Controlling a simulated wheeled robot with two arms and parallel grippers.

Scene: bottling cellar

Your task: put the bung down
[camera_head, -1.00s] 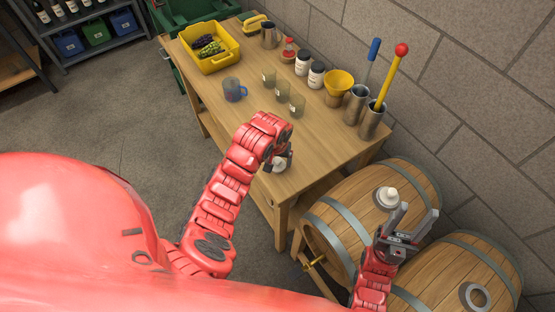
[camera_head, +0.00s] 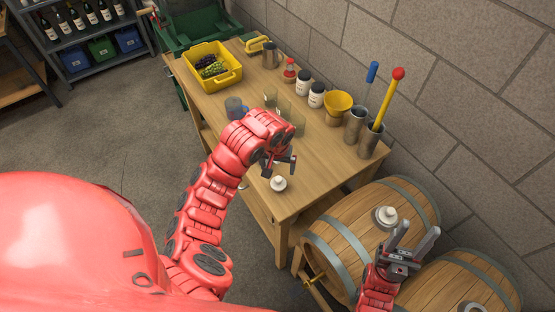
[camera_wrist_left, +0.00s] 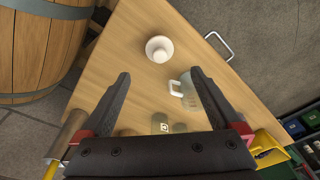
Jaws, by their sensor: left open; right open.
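A white bung (camera_head: 278,184) stands on the near edge area of the wooden table (camera_head: 310,180). It also shows in the left wrist view (camera_wrist_left: 159,48), apart from the fingers and beyond their tips. My left gripper (camera_head: 280,165) is open and empty, just above and behind the bung in the head view; its open fingers show in the left wrist view (camera_wrist_left: 160,76). A second pale bung (camera_head: 386,216) sits on top of the nearer-wall barrel (camera_head: 345,225). My right gripper (camera_head: 414,232) is open and empty, above the barrels beside that bung.
A yellow bin with grapes (camera_head: 228,82), jars (camera_head: 316,95), a yellow funnel (camera_head: 338,104) and metal cylinders with tools (camera_head: 367,142) line the back. The table's front right is clear.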

